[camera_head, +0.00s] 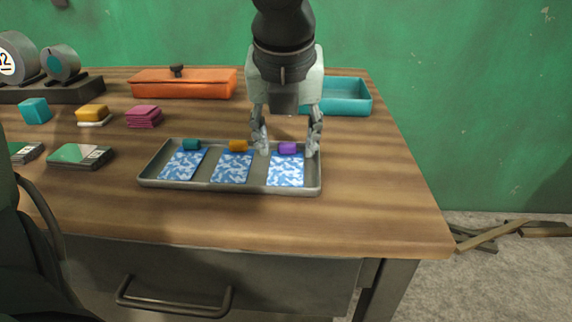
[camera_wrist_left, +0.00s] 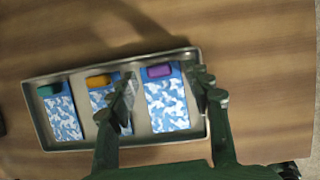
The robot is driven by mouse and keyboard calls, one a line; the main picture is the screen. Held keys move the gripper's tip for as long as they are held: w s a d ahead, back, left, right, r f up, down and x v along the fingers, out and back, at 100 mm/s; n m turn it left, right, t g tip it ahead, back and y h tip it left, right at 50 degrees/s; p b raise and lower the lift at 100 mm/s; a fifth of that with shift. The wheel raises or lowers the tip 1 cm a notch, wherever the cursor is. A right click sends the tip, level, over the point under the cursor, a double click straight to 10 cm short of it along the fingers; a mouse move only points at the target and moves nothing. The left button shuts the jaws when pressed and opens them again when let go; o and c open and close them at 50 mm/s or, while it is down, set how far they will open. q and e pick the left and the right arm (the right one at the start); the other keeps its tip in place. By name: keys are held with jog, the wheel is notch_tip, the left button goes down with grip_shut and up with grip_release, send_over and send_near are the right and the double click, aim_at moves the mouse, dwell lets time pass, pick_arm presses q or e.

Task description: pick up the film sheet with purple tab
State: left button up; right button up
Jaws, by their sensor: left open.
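The film sheet with purple tab (camera_head: 286,170) lies in the right part of a grey tray (camera_head: 230,190). It is blue and white, with the purple tab (camera_head: 288,148) at its far end. My left gripper (camera_head: 288,150) is open, pointing down, with a finger on each side of the purple tab. In the left wrist view the purple-tab sheet (camera_wrist_left: 166,105) shows between the open fingers (camera_wrist_left: 165,95). I cannot tell whether the fingers touch the tab. Beside it lie a sheet with an orange tab (camera_head: 232,167) and one with a teal tab (camera_head: 183,163). My right gripper is not in view.
Behind the tray stand an orange case (camera_head: 184,83) and a teal open box (camera_head: 346,95). Pink (camera_head: 144,116), yellow (camera_head: 92,112) and teal (camera_head: 35,110) blocks and a card stack (camera_head: 80,156) are at left. The wooden table (camera_head: 370,190) is clear right of the tray.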

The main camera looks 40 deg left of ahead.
pick_arm(q)
jog(key=c, duration=1)
jog(key=shift+r, duration=0.15)
